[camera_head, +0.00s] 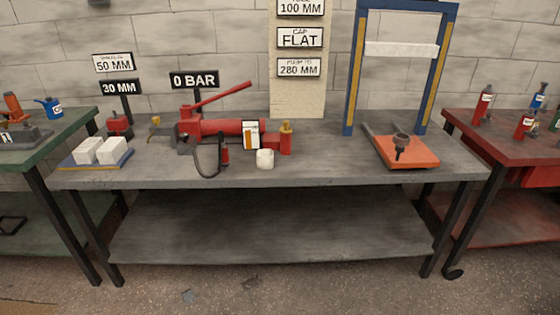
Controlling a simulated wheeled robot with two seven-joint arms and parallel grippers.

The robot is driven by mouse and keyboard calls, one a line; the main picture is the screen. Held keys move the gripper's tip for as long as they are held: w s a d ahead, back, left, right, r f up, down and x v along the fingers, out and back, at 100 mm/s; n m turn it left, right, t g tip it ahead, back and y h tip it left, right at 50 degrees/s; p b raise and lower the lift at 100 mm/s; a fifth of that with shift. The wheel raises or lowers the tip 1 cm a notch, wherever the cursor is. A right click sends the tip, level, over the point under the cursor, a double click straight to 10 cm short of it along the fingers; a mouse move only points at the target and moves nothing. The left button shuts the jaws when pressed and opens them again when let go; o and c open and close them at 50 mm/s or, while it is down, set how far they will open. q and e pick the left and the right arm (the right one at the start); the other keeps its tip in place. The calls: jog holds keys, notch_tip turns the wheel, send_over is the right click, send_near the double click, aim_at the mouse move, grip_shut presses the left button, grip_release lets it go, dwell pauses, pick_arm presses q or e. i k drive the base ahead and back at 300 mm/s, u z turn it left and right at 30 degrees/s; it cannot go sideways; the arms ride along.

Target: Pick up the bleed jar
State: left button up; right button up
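A small white jar (265,160), most likely the bleed jar, stands upright near the front of the grey bench (330,170). It is just in front of the red hydraulic pump (228,127), apart from any gripper. No label can be read on the jar. Neither of my grippers shows in the head view.
A red block with a brass fitting (286,138) stands close behind the jar. A black hose (205,165) loops to its left. White blocks (100,150) lie at left; a blue press frame (400,60) and orange plate (405,152) stand right. Bench space right of the jar is clear.

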aim_at(265, 156)
jog(key=z, duration=0.15)
jog(key=i, duration=1.05)
jog(key=u, duration=0.35)
